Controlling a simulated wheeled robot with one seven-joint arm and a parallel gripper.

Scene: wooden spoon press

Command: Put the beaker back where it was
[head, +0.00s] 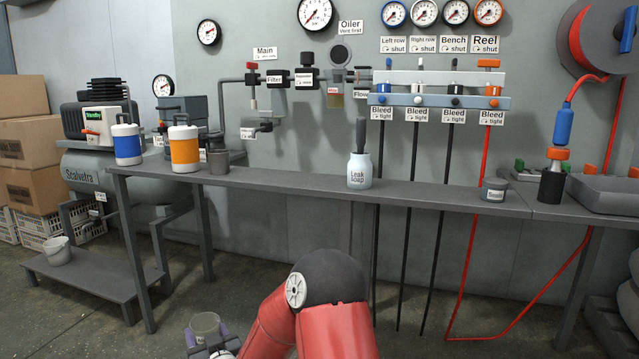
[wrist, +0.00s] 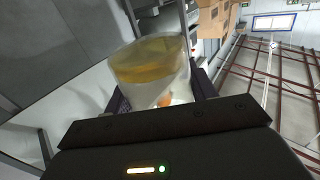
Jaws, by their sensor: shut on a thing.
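The beaker (head: 205,324) is a small clear, greyish vessel at the bottom of the head view, held low in front of the bench. In the wrist view the beaker (wrist: 150,72) is large and see-through, with a yellowish band towards its far end. My gripper (head: 207,338) is shut on the beaker, with a dark finger at each side of it. In the wrist view the fingers are partly hidden behind the beaker and my dark gripper body.
The long grey bench (head: 280,183) carries a blue-banded canister (head: 127,142), an orange-banded canister (head: 184,147), a grey cup (head: 218,161), a leak soap bottle (head: 360,172) and a small jar (head: 493,190). The bench is clear between cup and bottle. A bucket (head: 58,252) stands on a low shelf.

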